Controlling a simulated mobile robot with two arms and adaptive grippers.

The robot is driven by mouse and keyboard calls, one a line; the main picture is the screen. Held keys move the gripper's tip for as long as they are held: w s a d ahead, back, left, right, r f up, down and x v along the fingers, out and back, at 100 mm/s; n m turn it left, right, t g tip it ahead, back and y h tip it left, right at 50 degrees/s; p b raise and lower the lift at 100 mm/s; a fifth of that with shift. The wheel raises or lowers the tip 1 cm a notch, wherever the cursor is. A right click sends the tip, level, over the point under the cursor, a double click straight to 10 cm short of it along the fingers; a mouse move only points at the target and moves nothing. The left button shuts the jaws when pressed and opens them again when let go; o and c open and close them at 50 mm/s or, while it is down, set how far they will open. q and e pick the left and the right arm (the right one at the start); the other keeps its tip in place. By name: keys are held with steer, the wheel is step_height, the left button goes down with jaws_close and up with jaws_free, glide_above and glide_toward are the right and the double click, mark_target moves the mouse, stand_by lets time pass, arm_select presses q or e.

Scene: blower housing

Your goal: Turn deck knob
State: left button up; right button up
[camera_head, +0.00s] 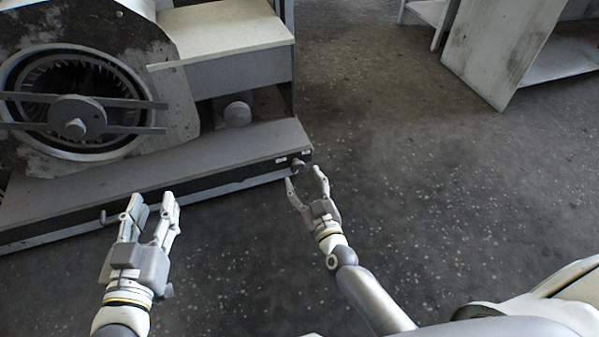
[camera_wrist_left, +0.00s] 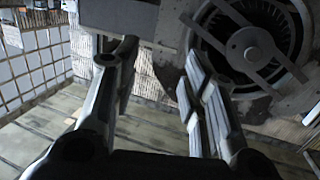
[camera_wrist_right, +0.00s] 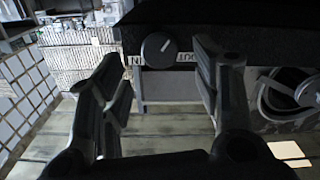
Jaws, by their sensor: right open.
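The deck knob (camera_head: 298,164) is a small dark round knob on the front face of the deck, near its right end. In the right wrist view the knob (camera_wrist_right: 159,50) has a white pointer mark aimed to the upper right, between a label ending in N on the left and OUT on the right. My right gripper (camera_head: 305,176) is open and empty, just in front of the knob; its fingers (camera_wrist_right: 158,75) stand either side of it, apart from it. My left gripper (camera_head: 153,198) is open and empty in front of the deck's middle; its fingers also show in the left wrist view (camera_wrist_left: 158,65).
The deck (camera_head: 215,150) carries a blower housing (camera_head: 165,85) with a round fan opening and crossbars. A small round part (camera_head: 237,113) sits in a recess. A pale cabinet (camera_head: 500,45) stands back right; floor between is clear.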

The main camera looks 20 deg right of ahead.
mark_target(299, 169)
steer(key=w, duration=0.3)
steer(key=shift+w+b, duration=0.1)
steer(key=shift+b, duration=0.25)
arm_select(q)
steer(key=shift+d+r+t+h, duration=0.25)
steer(key=shift+r+t, duration=0.55)
steer(key=shift+r, duration=0.55)
steer(key=shift+d+r+t+h, duration=0.1)
steer(key=shift+r+t+h, duration=0.25)
steer(key=shift+r+t, duration=0.75)
arm_select(e)
steer(key=shift+w+a, duration=0.1)
steer(key=shift+w, duration=0.6)
arm_select(q)
steer(key=shift+r+g, duration=0.25)
steer(key=shift+g, duration=0.05)
arm_select(e)
steer(key=shift+c, duration=0.2)
steer(key=c, duration=1)
arm_select(q)
steer(key=shift+w+f, duration=0.1)
steer(key=shift+f, duration=0.05)
arm_select(e)
steer(key=shift+m, duration=0.3)
